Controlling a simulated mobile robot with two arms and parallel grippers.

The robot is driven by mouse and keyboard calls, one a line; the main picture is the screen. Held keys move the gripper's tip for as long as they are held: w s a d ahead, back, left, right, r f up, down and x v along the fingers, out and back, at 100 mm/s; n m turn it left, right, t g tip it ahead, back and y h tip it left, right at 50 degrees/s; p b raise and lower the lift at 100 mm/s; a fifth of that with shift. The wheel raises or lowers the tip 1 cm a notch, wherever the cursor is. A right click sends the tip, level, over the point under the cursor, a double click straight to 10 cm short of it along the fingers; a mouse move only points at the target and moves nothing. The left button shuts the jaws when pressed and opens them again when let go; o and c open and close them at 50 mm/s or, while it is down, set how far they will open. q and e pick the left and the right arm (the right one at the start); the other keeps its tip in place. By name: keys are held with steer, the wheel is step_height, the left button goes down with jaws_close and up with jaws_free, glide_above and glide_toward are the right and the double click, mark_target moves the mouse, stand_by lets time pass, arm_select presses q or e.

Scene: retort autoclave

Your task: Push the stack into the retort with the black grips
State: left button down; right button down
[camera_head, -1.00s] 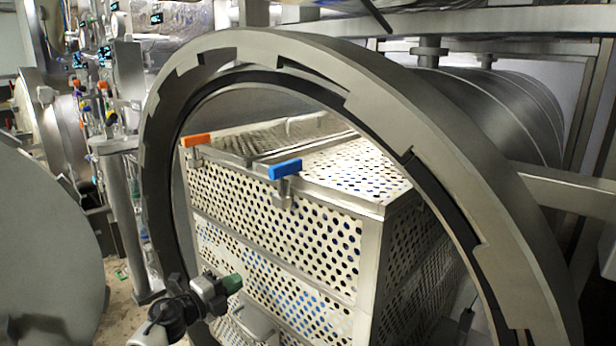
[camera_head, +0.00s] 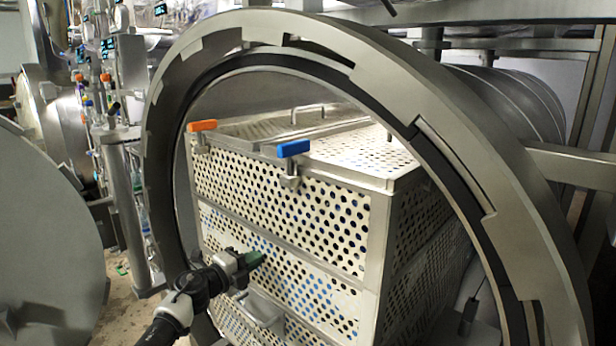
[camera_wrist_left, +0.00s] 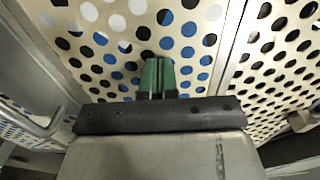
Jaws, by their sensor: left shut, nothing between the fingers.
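The stack of perforated metal baskets (camera_head: 383,235) stands upright inside the round opening of the retort (camera_head: 160,150). Its front wall faces me and also fills the wrist view (camera_wrist_left: 225,65). An orange grip (camera_head: 202,125) and a blue grip (camera_head: 293,148) sit on latches at its top front edge. I cannot make out black grips on it. My left gripper (camera_head: 252,259) has green fingertips and is shut and empty, pointing at the lower front wall. In the left wrist view its tips (camera_wrist_left: 157,72) are at the wall; I cannot tell if they touch. My right gripper is out of view.
A metal handle (camera_head: 262,312) juts from the lower basket, just below my left gripper. The retort's thick notched rim surrounds the stack. A round metal plate (camera_head: 50,240) stands at the left, with valves and pipes (camera_head: 105,80) behind it.

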arm_select(q)
steer(key=shift+w+d+r, duration=0.1)
steer(key=shift+d+r, duration=0.05)
steer(key=shift+r, duration=0.3)
steer(key=b+x, duration=0.2)
steer(key=b, duration=0.1)
steer(key=shift+d+r, duration=0.15)
steer(key=shift+r, duration=0.05)
steer(key=f+b+x, duration=0.1)
steer(key=b+x, duration=0.6)
steer(key=b, duration=0.2)
steer(key=shift+w+b, duration=0.2)
steer(key=shift+b, duration=0.2)
steer(key=shift+f, duration=0.1)
